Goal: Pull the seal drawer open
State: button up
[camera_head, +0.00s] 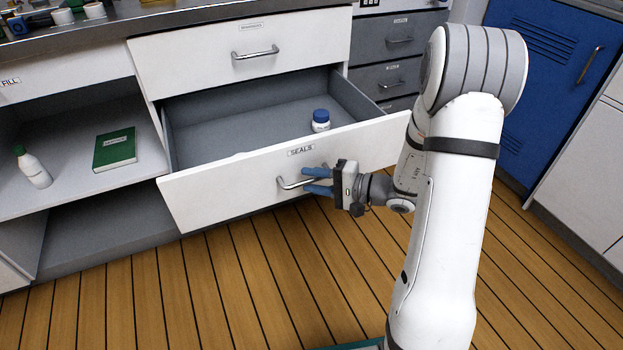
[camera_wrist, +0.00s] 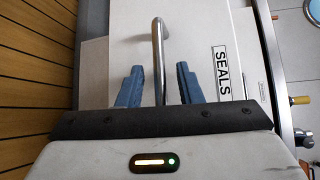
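The drawer labelled SEALS (camera_head: 235,186) stands well out from the cabinet, its grey inside showing. Its metal bar handle (camera_head: 287,184) is on the front, below the label, and also shows in the wrist view (camera_wrist: 158,50). My gripper (camera_head: 318,181) is at the handle, with blue fingers on either side of the bar. In the wrist view, a gap shows between each finger and the bar, so my gripper (camera_wrist: 160,88) is open around it. A white bottle with a blue cap (camera_head: 320,121) stands inside the drawer.
A closed white drawer (camera_head: 245,55) is above. Left shelves hold a green book (camera_head: 115,149) and a white bottle with a green cap (camera_head: 33,168). Grey drawers (camera_head: 395,75) and a blue cabinet (camera_head: 550,70) stand right. The wooden floor (camera_head: 230,290) in front is clear.

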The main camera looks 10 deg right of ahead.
jog(key=p+v, duration=0.1)
jog(key=v, duration=0.4)
jog(key=shift+d+r, duration=0.2)
jog(key=shift+d, duration=0.1)
jog(key=shift+p+v, duration=0.35)
jog(key=shift+v, duration=0.4)
jog(key=shift+s+f, duration=0.1)
jog(key=s+a+r+n+g+h+p, duration=0.35)
jog(key=s+r+g+p, duration=0.2)
jog(key=r+p, duration=0.45)
jog(key=s+a+r+n+g+h+p, duration=0.2)
jog(key=s+a+r+g+p, duration=0.2)
jog(key=s+r+p, duration=0.55)
jog(key=s+d+r+n+t+h+p, duration=0.1)
jog(key=d+r+t+h+p, duration=0.1)
jog(key=r+p, duration=0.5)
jog(key=s+d+r+n+t+h+p, duration=0.1)
jog(key=d+r+h+p, duration=0.3)
jog(key=r, duration=1.3)
jog(key=s+t+h+p, duration=0.1)
jog(key=h+p, duration=0.1)
jog(key=h, duration=0.1)
jog(key=shift+d+p, duration=0.4)
jog(key=shift+s, duration=0.15)
